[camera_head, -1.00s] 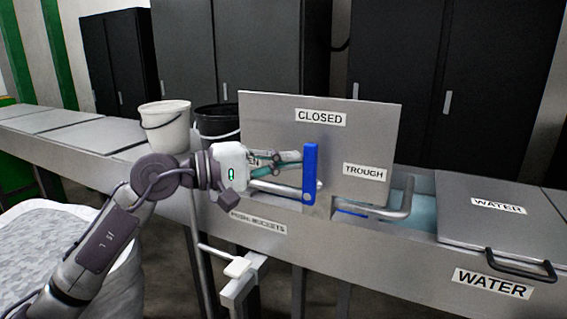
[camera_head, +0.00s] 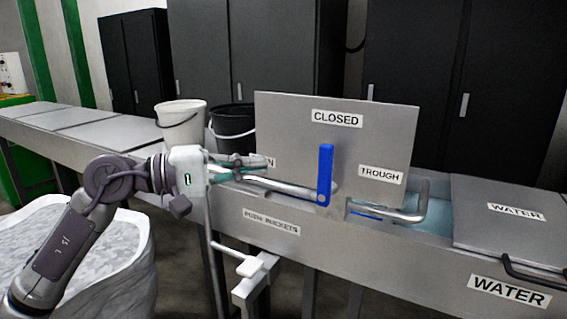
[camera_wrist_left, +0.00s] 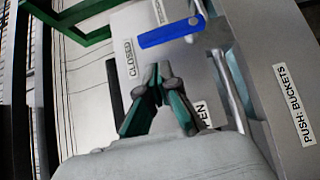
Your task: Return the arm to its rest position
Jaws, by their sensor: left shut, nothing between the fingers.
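My left gripper (camera_head: 262,161) is shut and empty in front of the left part of the upright grey panel (camera_head: 290,125) labelled CLOSED and TROUGH. Its fingertips cover part of another label there, which reads OPEN as far as it shows. The gripper also shows in the left wrist view (camera_wrist_left: 158,72), its green and grey fingers together. A blue lever (camera_head: 325,172) stands upright to the right of the fingertips, apart from them; it also shows in the left wrist view (camera_wrist_left: 170,33). My right gripper is in neither view.
A white bucket (camera_head: 182,128) and a black bucket (camera_head: 233,122) stand behind my arm. A metal pipe (camera_head: 278,185) runs along the trough front (camera_head: 330,230). A lidded WATER section (camera_head: 500,235) is at the right. A white container (camera_head: 130,250) is at lower left.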

